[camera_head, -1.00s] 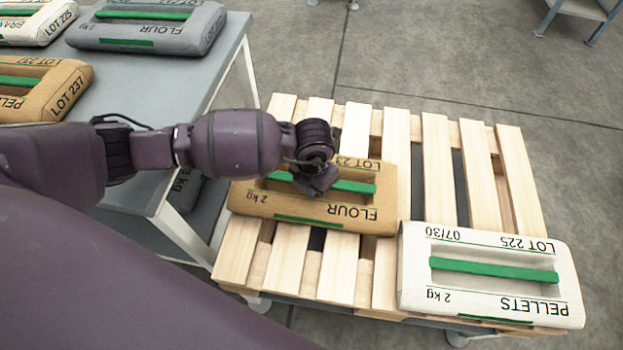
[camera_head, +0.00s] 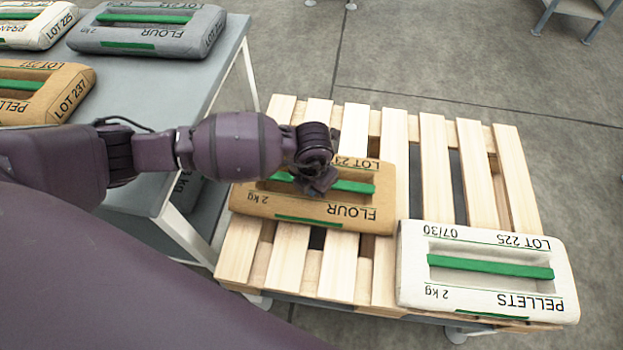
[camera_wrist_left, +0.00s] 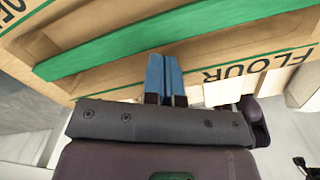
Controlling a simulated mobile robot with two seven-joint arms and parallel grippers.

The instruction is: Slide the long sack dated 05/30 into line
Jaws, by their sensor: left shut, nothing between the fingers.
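A tan sack marked FLOUR (camera_head: 335,212), with a green handle strip, lies on the left part of the wooden pallet (camera_head: 437,170). Its date is hidden behind my arm. A white sack marked PELLETS, LOT 225, 07/30 (camera_head: 480,290) lies at the pallet's front right, close to the tan sack's right end. No 05/30 date is readable. My left gripper (camera_head: 318,188) is over the tan sack. In the left wrist view its blue fingers (camera_wrist_left: 164,75) are shut together beside the tan sack's green strip (camera_wrist_left: 150,45), with nothing between them. Whether they touch the sack I cannot tell.
A grey table (camera_head: 150,75) at the left holds a grey FLOUR sack (camera_head: 150,28), a brown PELLETS sack (camera_head: 45,90) and a white sack (camera_head: 35,22). The pallet's back right slats are bare. A blue-legged stand (camera_head: 580,10) is far right.

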